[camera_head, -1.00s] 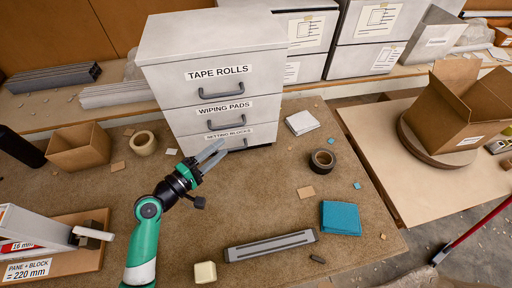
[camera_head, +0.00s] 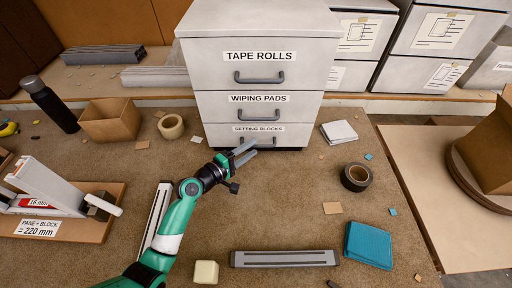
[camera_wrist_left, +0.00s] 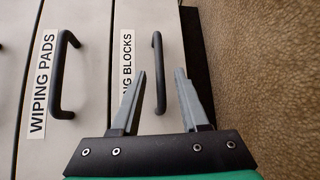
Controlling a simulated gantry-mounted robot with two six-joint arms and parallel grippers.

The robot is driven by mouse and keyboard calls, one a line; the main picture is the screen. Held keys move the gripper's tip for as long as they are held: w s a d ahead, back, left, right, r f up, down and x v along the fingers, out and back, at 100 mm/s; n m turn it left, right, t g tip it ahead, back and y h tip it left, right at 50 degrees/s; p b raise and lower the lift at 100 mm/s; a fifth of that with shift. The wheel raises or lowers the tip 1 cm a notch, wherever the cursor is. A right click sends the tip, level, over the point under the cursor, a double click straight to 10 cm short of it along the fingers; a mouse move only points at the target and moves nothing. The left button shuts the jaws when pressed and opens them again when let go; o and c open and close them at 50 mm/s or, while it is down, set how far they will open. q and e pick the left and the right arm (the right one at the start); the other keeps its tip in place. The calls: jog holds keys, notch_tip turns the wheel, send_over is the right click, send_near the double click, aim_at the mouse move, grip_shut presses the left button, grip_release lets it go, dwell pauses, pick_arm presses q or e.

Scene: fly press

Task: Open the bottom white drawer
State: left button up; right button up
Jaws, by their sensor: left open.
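The white drawer unit (camera_head: 205,75) stands at the back of the bench with three drawers labelled TAPE ROLLS, WIPING PADS and SETTING BLOCKS, all shut. The bottom drawer (camera_head: 217,139) has a dark bar handle (camera_head: 272,141), partly hidden behind my left gripper in the head view. My left gripper (camera_head: 250,151) is open and empty, just in front of that handle. In the left wrist view, the bottom handle (camera_wrist_left: 159,72) lies ahead of the open fingers (camera_wrist_left: 161,85), roughly between their tips; I cannot tell whether they touch. My right gripper is not in view.
A cardboard box (camera_head: 110,122), a tape roll (camera_head: 171,127) and a black bottle (camera_head: 50,104) stand to the left. A dark tape roll (camera_head: 356,177), a teal cloth (camera_head: 368,245) and a grey bar (camera_head: 284,259) lie to the right and front.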

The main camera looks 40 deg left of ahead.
pick_arm(q)
jog(key=shift+w+f, duration=0.2)
jog(key=shift+w, duration=1.25)
jog(key=shift+c, duration=0.2)
grip_shut()
